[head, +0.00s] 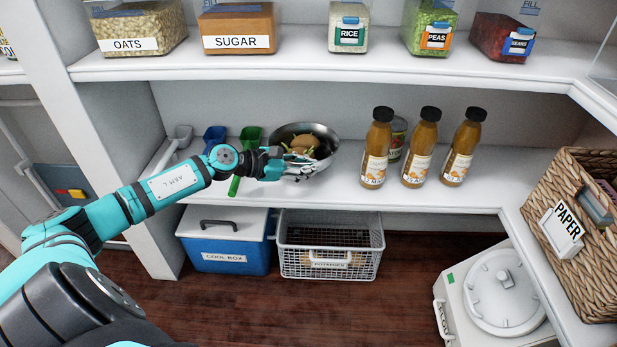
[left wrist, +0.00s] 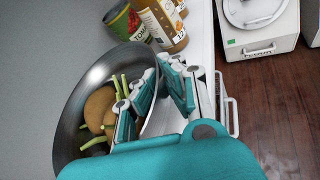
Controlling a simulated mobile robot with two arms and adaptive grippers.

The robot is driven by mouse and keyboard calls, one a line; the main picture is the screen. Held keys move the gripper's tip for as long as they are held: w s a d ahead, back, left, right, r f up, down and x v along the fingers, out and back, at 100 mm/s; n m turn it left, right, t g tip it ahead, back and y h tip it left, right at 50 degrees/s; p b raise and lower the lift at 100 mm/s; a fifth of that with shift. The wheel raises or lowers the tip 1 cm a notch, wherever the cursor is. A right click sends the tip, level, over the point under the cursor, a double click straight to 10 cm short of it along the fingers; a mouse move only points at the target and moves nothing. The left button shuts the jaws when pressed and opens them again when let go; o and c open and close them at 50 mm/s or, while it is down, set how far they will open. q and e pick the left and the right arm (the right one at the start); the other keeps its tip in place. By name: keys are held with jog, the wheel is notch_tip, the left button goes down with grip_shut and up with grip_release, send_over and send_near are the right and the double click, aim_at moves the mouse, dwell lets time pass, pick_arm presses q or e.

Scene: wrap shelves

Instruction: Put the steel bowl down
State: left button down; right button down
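The steel bowl (head: 325,134) is at the middle shelf, left of the bottles. It holds brown round potato-like items and green bean-like pieces. In the left wrist view the bowl (left wrist: 72,110) fills the left middle, with its rim running between my fingers. My left gripper (head: 292,167) is at the bowl's front left rim. In the left wrist view my left gripper (left wrist: 158,92) has fingers inside and outside the wall, shut on it. I cannot tell whether the bowl's bottom touches the shelf. My right gripper is not in view.
Several sauce bottles (head: 421,150) and a can (head: 397,139) stand right of the bowl on the middle shelf (head: 470,193). Blue (head: 214,137) and green (head: 250,137) scoops lie to its left. A blue cool box (head: 225,245) and wire basket (head: 330,240) stand below.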

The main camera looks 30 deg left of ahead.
pick_arm(q)
jog(key=shift+f+b, duration=0.45)
jog(key=shift+f, duration=0.9)
jog(key=shift+f, duration=0.1)
jog(key=c, duration=1.5)
grip_release()
jog(key=shift+f, duration=0.1)
jog(key=shift+s, duration=0.1)
